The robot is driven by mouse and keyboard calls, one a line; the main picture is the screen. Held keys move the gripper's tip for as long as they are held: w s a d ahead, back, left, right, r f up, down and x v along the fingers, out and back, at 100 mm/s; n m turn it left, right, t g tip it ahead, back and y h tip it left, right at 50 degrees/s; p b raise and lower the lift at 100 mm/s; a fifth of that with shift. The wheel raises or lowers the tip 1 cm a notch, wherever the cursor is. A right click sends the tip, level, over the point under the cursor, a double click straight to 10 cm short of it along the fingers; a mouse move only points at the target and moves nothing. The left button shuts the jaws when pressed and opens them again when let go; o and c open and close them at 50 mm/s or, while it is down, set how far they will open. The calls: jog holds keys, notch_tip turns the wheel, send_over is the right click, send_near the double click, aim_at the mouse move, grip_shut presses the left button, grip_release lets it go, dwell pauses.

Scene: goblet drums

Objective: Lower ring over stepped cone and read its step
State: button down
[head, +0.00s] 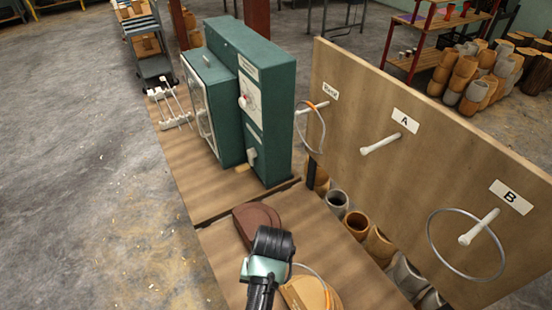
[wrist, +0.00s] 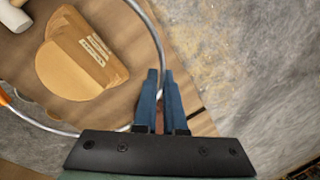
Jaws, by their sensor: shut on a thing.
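My gripper (wrist: 160,76) is shut on a thin metal ring (wrist: 157,50), whose band passes between the blue fingertips in the wrist view. The ring has an orange mark at the left edge there. It is large and hangs over a tan wooden piece (wrist: 65,78) made of a round disc and a block with a small label. I cannot tell whether this piece is the stepped cone. In the head view, my gripper (head: 268,266) is over the bench, its fingertips hidden, and part of the ring shows beside the wooden piece (head: 308,293).
A board on the right bears pegs; a ring with an orange mark (head: 322,128) hangs on the left peg, peg A (head: 381,144) is empty, and a plain ring (head: 431,228) hangs on B. A green cabinet (head: 268,90) and a maroon disc (head: 250,218) are on the bench.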

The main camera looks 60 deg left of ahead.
jog(key=w+f+b, duration=0.5)
jog(key=f+b, duration=0.2)
jog(key=b, duration=0.3)
jog(key=shift+w+d+f+b, duration=0.25)
jog(key=shift+w+f+b, duration=0.05)
jog(key=shift+w+f, duration=0.1)
jog(key=shift+f, duration=0.2)
dwell(1.2)
jog(key=shift+f+b, duration=0.6)
jog(key=shift+f, duration=0.8)
jog(key=shift+f, duration=0.1)
jog(key=shift+f+b, duration=0.7)
jog(key=shift+f, duration=0.75)
jog(key=shift+f, duration=0.15)
